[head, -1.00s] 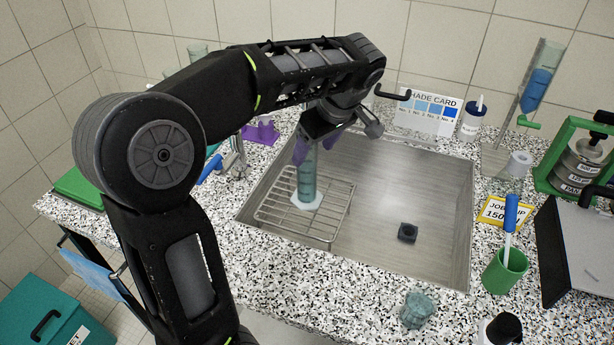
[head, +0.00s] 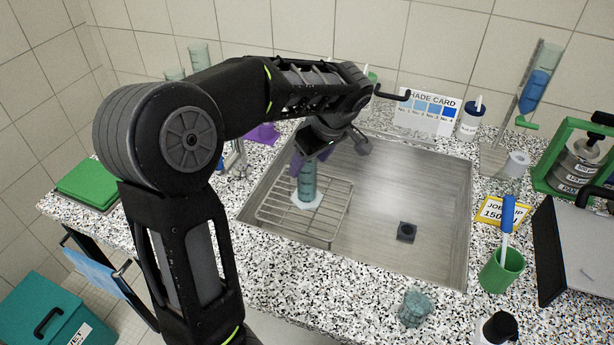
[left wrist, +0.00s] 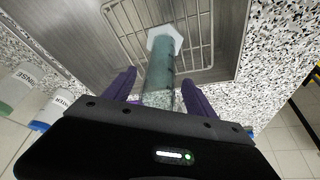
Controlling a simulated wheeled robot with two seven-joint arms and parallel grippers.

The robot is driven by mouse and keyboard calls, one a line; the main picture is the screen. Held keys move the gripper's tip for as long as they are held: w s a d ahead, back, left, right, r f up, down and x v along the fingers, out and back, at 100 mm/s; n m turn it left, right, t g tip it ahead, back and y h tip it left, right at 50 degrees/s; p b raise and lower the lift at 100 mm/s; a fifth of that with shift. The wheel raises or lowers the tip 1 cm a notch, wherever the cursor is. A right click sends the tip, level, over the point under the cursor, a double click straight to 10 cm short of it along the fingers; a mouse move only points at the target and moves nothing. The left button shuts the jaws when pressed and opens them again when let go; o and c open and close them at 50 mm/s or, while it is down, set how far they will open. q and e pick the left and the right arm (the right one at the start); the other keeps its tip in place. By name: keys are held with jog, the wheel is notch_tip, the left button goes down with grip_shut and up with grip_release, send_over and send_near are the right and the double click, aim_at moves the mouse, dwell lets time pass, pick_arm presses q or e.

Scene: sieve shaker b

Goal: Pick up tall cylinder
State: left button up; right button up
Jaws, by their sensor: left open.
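The tall cylinder (head: 307,184) is a translucent teal graduated cylinder with a white hexagonal foot. It stands upright on the wire rack (head: 262,216) in the sink. My left gripper (head: 313,158) has purple fingers and is at the cylinder's upper part. In the left wrist view the cylinder (left wrist: 160,70) lies between the two open fingers (left wrist: 157,92), with a gap visible at least on the left side. Its foot is at the far end, on the rack. The arm's wrist hides part of the gripper in the head view. My right gripper is not in view.
The steel sink (head: 440,200) has a small black block (head: 406,232) on its floor. A green cup (head: 502,272), a teal lump (head: 415,308) and a job card (head: 503,211) are on the speckled counter. The shade card (head: 427,112) stands behind the sink.

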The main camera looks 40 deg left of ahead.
pick_arm(q)
jog(key=shift+c, duration=0.4)
grip_shut()
dwell(0.5)
